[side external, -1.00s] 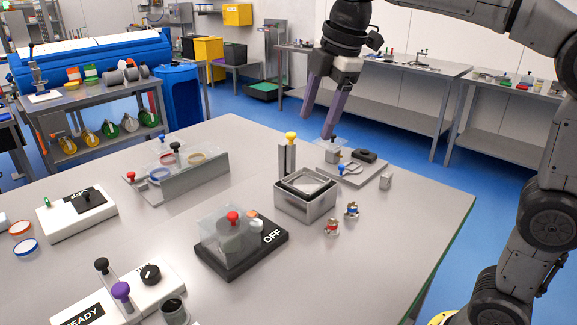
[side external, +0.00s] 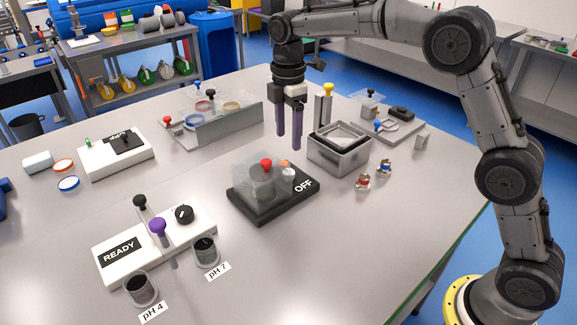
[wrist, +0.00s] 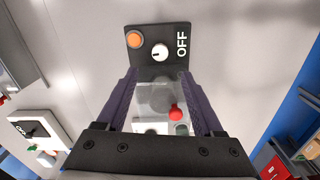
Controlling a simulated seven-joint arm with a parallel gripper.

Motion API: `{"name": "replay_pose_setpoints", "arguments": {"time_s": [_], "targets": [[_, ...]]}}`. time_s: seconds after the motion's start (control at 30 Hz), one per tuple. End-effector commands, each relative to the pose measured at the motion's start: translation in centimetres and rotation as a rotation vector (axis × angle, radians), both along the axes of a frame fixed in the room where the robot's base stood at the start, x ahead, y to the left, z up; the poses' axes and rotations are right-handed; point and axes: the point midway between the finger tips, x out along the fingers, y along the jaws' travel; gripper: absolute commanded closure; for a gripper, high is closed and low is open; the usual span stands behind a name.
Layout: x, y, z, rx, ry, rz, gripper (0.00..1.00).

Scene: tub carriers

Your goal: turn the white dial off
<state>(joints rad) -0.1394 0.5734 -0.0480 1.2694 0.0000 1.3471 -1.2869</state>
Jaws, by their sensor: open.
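The white dial (wrist: 160,52) sits on a black base (side external: 262,210) marked OFF, next to an orange button (wrist: 134,39). A small dark mark shows on the dial's face. In the side view the dial (side external: 288,174) is small, at the back of the base by the lettering. A clear box (side external: 250,178) with a red knob (side external: 266,163) stands on the same base. My gripper (side external: 289,141) is open and empty, fingers pointing down, above and behind the base. In the wrist view the dial lies just beyond my fingertips (wrist: 158,74), roughly centred between them.
A metal tub (side external: 338,160) stands right of the base, with a yellow-knobbed post (side external: 324,104) behind it. Two small figures (side external: 363,182) stand in front of the tub. A grey upright panel (side external: 225,130) is behind left. A white READY unit (side external: 150,243) is front left.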

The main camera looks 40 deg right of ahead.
Motion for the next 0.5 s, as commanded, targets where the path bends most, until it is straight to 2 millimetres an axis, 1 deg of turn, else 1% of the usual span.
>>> {"name": "replay_pose_setpoints", "arguments": {"time_s": [0.03, 0.3, 0.4, 0.5], "targets": [[-0.1, 0.0, -1.2, -0.001, 0.006, 0.0, 0.31], [-0.1, 0.0, -6.4, 0.0, 0.005, -0.001, 0.31], [-0.1, 0.0, -7.8, -0.001, 0.003, -0.001, 0.31], [-0.1, 0.0, -8.9, 0.0, 0.002, -0.001, 0.31]]}}
